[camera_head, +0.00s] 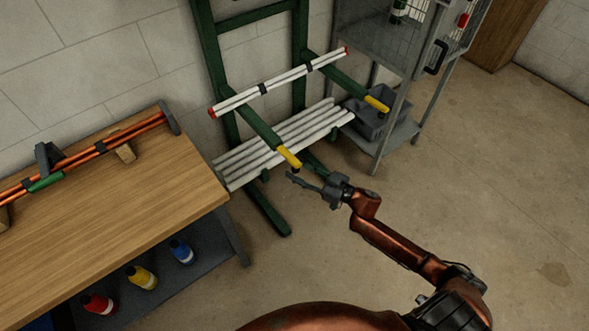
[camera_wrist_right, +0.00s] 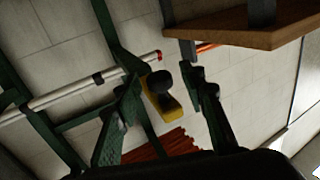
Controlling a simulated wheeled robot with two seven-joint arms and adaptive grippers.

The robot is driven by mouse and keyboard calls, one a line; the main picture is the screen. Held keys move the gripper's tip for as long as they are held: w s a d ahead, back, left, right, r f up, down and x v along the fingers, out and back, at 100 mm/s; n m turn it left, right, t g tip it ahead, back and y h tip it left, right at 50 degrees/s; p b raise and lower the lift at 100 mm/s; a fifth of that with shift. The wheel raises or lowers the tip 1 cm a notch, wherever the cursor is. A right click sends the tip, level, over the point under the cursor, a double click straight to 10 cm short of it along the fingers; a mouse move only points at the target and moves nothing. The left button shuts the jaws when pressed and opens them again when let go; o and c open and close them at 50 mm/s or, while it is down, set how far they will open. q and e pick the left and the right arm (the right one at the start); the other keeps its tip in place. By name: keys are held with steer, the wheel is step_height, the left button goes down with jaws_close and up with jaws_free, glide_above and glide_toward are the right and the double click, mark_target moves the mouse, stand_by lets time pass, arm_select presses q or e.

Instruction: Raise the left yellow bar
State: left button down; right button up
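The left yellow bar (camera_head: 289,157) is a short yellow grip with a dark end, at the front of the left green rack arm. It slants down toward me. My right gripper (camera_head: 308,183) is just in front of and below it in the head view. In the right wrist view the gripper (camera_wrist_right: 160,80) is open, and the yellow bar (camera_wrist_right: 172,110) with its black knob shows between the spread fingers. I see no clear contact. The other yellow bar (camera_head: 377,104) is on the right rack arm. My left gripper is out of view.
White tubes with red ends (camera_head: 275,83) lie across the rack arms of the green rack (camera_head: 212,60). More white tubes lie below. The wooden bench (camera_head: 110,215) is at left. A metal cage (camera_head: 385,50) and grey bin (camera_head: 372,125) stand at right. The right floor is clear.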

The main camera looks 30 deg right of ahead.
steer(key=shift+w+a, duration=0.25)
steer(key=shift+w, duration=0.15)
jaws_close()
stand_by(0.5)
